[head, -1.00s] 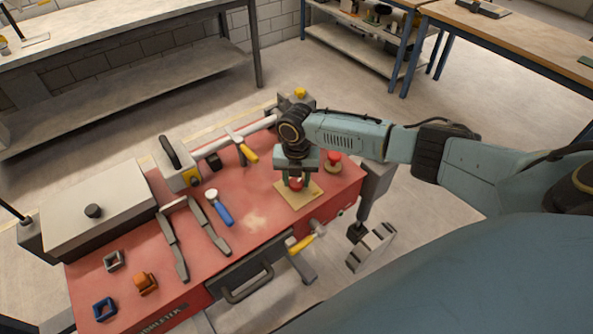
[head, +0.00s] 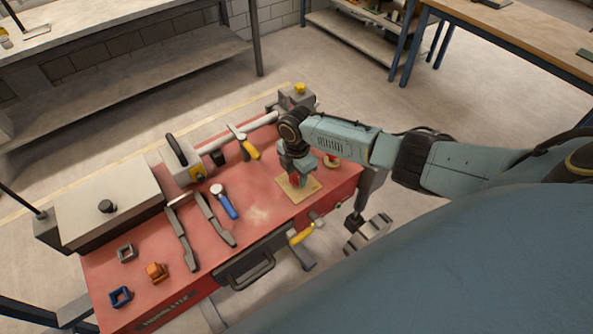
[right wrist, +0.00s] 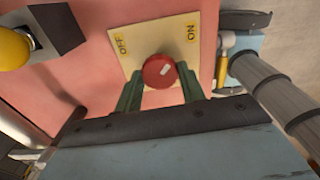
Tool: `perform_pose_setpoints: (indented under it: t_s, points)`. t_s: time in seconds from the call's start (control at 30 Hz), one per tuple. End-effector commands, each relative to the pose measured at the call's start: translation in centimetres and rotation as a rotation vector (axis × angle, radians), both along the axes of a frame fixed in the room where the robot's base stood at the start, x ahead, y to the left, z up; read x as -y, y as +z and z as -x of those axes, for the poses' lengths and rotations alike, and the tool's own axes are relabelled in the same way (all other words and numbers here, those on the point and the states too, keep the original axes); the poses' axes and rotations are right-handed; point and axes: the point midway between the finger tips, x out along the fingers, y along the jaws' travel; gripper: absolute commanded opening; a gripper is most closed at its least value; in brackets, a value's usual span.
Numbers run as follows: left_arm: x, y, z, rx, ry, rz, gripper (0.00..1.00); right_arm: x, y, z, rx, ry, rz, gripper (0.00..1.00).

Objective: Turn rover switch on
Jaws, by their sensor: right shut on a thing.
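The rover switch is a red round knob (right wrist: 156,73) with a short white mark, on a pale yellow plate (right wrist: 147,28) lettered OFF at left and ON at right. The white mark slants towards the upper right, roughly to the ON side. In the head view the plate (head: 286,192) lies on the red top near its right end. My right gripper (right wrist: 161,77) is shut on the knob, one green finger on each side. In the head view the right gripper (head: 299,176) points down at the plate and mostly covers the knob. My left gripper is not in view.
A red button (head: 332,161) stands just right of the gripper. A blue-handled tool (head: 226,205), a grey fork-shaped piece (head: 183,240) and a grey lidded box (head: 108,205) lie further left on the red top (head: 258,215).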

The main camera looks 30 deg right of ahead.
Motion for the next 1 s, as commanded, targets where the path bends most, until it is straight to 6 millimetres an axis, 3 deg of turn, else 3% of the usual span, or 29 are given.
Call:
perform_pose_setpoints:
  t_s: [0.67,0.7,0.87,1.0]
  points:
    - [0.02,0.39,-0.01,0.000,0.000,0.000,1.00,0.22,0.15,-0.16,0.003,-0.070,0.003,0.17]
    - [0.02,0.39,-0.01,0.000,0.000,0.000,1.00,0.22,0.15,-0.16,0.003,-0.070,0.003,0.41]
    - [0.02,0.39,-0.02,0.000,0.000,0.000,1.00,0.16,0.11,-0.11,0.002,-0.068,0.002,0.61]
    - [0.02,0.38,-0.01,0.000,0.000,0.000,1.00,0.09,0.06,-0.07,0.002,-0.067,0.002,0.61]
